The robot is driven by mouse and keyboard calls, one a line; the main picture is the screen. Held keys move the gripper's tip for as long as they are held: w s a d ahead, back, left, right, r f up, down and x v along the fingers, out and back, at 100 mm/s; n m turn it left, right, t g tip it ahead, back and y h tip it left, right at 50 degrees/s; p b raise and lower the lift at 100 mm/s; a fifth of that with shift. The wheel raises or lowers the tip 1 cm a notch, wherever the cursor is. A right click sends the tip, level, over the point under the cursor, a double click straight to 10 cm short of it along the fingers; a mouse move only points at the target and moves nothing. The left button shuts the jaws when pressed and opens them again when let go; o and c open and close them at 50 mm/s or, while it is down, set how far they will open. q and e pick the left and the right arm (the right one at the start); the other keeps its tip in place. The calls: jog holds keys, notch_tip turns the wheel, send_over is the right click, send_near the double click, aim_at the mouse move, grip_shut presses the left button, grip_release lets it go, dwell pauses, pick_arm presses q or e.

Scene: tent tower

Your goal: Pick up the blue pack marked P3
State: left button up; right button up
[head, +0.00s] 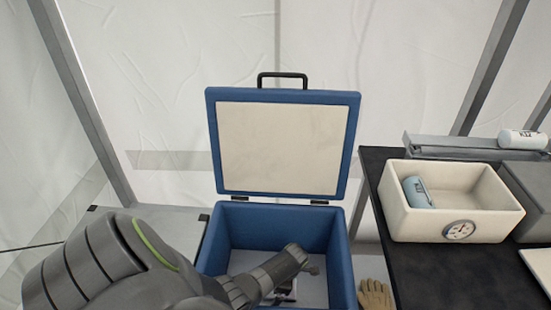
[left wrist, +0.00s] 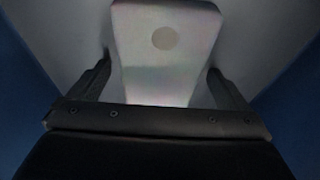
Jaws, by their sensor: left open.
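No pack with a readable P3 mark shows in either view. A blue cooler box (head: 340,262) stands open with its lid (head: 283,150) raised, and my left arm reaches down into it. In the left wrist view, a pale, whitish pack (left wrist: 160,75) with a round tan spot lies inside the box. My left gripper (left wrist: 160,68) is open, with one finger on each side of this pack. I cannot tell whether the fingers touch it. My arm hides much of the box's inside in the head view. My right gripper is not in view.
A black table (head: 430,275) stands at the right. On it, a cream bin (head: 485,222) with a dial holds a light blue cylinder (head: 417,192). A white cylinder (head: 522,139) lies behind, and a grey bin (head: 530,190) stands beside. A tan glove (head: 375,297) lies right of the cooler.

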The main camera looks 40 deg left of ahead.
pick_arm(q)
jog(key=shift+c, duration=0.5)
jog(key=c, duration=1.1)
jog(key=shift+r, duration=0.1)
jog(key=shift+c, duration=0.2)
